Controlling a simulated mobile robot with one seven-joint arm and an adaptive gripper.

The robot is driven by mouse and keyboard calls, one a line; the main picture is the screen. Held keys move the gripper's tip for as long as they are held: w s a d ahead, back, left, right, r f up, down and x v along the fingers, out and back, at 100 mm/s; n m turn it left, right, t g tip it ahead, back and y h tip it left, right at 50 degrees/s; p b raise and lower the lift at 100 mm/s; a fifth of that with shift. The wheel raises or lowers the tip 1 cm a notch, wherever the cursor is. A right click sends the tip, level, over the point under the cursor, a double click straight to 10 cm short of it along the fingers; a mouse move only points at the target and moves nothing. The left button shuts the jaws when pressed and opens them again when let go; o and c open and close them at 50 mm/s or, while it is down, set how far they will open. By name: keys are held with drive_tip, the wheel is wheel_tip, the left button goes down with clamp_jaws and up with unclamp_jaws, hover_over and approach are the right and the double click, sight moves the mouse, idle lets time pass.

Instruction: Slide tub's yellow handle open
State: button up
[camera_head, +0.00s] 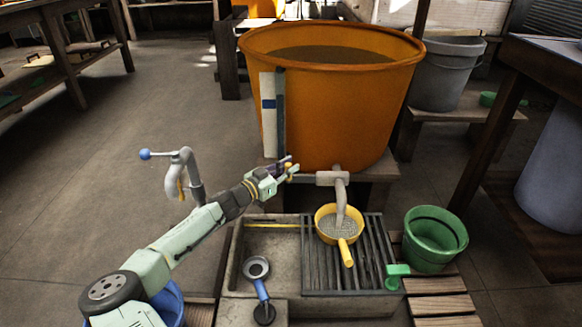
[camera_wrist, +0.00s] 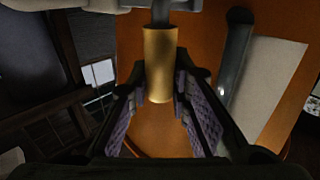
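The orange tub (camera_head: 335,110) stands on a low wooden stand, with a grey spout low on its front (camera_head: 333,178). Its yellow handle (camera_wrist: 159,65) is a short cylinder on a grey stem in the wrist view. In the head view a small yellow part (camera_head: 289,171) shows at my fingertips, left of the spout. My gripper (camera_wrist: 163,85) is at the handle, with one purple-padded finger on either side of it. The fingers look open, with narrow gaps beside the handle; I see no clear grip. The tub wall (camera_wrist: 165,135) is behind.
A yellow ladle (camera_head: 347,252) of grey grains rests on a slatted grate below the spout. A green bucket (camera_head: 433,238) stands right of it. A blue-handled pan (camera_head: 258,270) lies in the trough. A curved pipe with a blue knob (camera_head: 145,154) rises left of my arm.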

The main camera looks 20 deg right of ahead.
drive_tip(key=shift+o, duration=1.2)
drive_tip(key=shift+w+a, duration=0.1)
drive_tip(key=shift+a, duration=0.25)
drive_tip(key=shift+o, duration=1.2)
drive_tip(key=shift+d, duration=0.1)
drive_tip(key=v, duration=1.2)
